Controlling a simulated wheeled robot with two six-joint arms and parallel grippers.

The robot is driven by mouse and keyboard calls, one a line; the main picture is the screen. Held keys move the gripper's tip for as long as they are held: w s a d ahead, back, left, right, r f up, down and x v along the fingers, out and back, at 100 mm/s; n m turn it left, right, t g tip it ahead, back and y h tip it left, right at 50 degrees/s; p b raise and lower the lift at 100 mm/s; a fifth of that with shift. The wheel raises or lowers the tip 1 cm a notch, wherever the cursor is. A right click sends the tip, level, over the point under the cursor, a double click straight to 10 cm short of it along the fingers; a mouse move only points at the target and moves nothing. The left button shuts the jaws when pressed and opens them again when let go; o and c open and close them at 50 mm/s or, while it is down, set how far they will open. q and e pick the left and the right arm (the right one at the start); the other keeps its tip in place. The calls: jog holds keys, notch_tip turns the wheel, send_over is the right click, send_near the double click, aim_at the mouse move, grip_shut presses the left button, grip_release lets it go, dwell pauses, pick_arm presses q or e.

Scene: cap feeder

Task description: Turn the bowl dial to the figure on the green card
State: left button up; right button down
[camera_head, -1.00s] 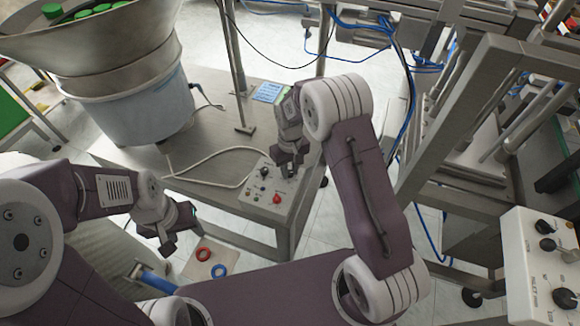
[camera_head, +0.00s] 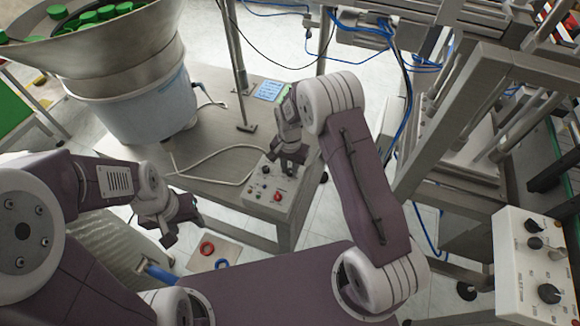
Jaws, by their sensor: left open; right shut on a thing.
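The feeder's control box (camera_head: 252,197) sits on the metal table's front edge, with a red knob (camera_head: 278,197) and small buttons on its face. My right gripper (camera_head: 286,166) is at the box's back part, shut on a small knob that its fingers mostly hide; I take it for the bowl dial. The dial's pointer and scale cannot be read. A light blue card (camera_head: 268,90) with print lies behind that gripper. A green patch beside it is partly covered by the wrist, and no figure is legible. My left gripper (camera_head: 184,222) is open and empty, left of the box.
The feeder bowl (camera_head: 110,52) with green caps stands on a pale drum at the back left. A white cable (camera_head: 215,178) crosses the table. Another knobbed box (camera_head: 508,262) is at right.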

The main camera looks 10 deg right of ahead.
aim_at(290, 170)
jog(key=m+p, duration=0.1)
jog(key=m, duration=0.5)
jog(key=shift+w+r, duration=0.1)
jog(key=m, duration=0.3)
jog(key=shift+m, duration=0.4)
jog(key=shift+m+p, duration=0.4)
jog(key=shift+m, duration=1.2)
jog(key=c, duration=1.2)
grip_release()
notch_tip(290, 170, up, 9)
jog(key=shift+m, duration=0.3)
